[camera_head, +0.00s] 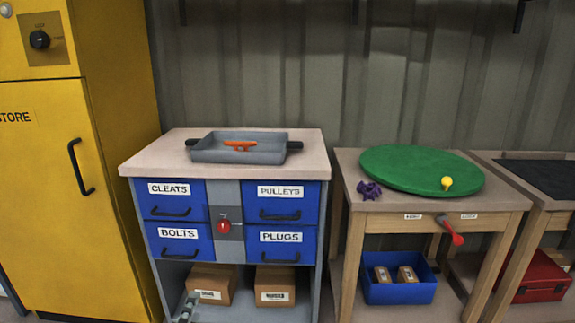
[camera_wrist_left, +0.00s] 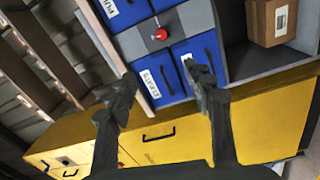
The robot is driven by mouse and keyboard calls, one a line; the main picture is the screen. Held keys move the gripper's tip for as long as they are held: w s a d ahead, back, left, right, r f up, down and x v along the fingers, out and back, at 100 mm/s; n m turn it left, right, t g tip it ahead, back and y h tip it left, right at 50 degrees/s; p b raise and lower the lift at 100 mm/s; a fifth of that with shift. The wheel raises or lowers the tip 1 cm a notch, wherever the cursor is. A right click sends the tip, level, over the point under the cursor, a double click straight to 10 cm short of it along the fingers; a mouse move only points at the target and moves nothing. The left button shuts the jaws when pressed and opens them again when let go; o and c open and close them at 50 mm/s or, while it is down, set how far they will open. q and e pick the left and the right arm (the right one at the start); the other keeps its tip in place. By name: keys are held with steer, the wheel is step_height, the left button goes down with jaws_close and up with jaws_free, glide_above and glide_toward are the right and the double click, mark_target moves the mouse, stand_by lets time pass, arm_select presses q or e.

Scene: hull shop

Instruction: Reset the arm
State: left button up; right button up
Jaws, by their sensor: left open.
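My left gripper (camera_head: 187,308) shows only as a small grey piece at the bottom edge of the head view, in front of the drawer unit's lower shelf. In the left wrist view the gripper (camera_wrist_left: 162,80) has its two dark fingers spread wide apart with nothing between them. Blue drawers (camera_wrist_left: 200,52) show beyond the fingertips, tilted in that view. The rest of the left arm is out of the head view. My right gripper is in neither view.
The drawer unit (camera_head: 229,196) carries a grey tray (camera_head: 210,154) with an orange cleat (camera_head: 240,146). Cardboard boxes (camera_head: 275,286) stand on its lower shelf. A yellow cabinet (camera_head: 75,210) stands left. A wooden table (camera_head: 440,203) with a green disc (camera_head: 410,168) stands right.

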arm_select(q)
steer(key=s+d+f+m+g+h, duration=0.2)
steer(key=s+d+m+g+h, duration=0.35)
steer(key=m, duration=0.75)
steer(key=s+a+f+m+g+y, duration=0.1)
steer(key=s+a+m+g+y, duration=0.65)
steer(key=s, duration=0.65)
steer(key=s+a+f+n+g+p, duration=0.1)
steer(key=a+f+p, duration=0.1)
steer(key=f, duration=0.4)
steer(key=s+a+f+n+g+p, duration=0.1)
steer(key=s+a+f+n+p, duration=0.1)
steer(key=f, duration=0.3)
steer(key=shift+a+f+p, duration=0.35)
steer(key=shift+a+p, duration=0.05)
steer(key=shift+p, duration=0.4)
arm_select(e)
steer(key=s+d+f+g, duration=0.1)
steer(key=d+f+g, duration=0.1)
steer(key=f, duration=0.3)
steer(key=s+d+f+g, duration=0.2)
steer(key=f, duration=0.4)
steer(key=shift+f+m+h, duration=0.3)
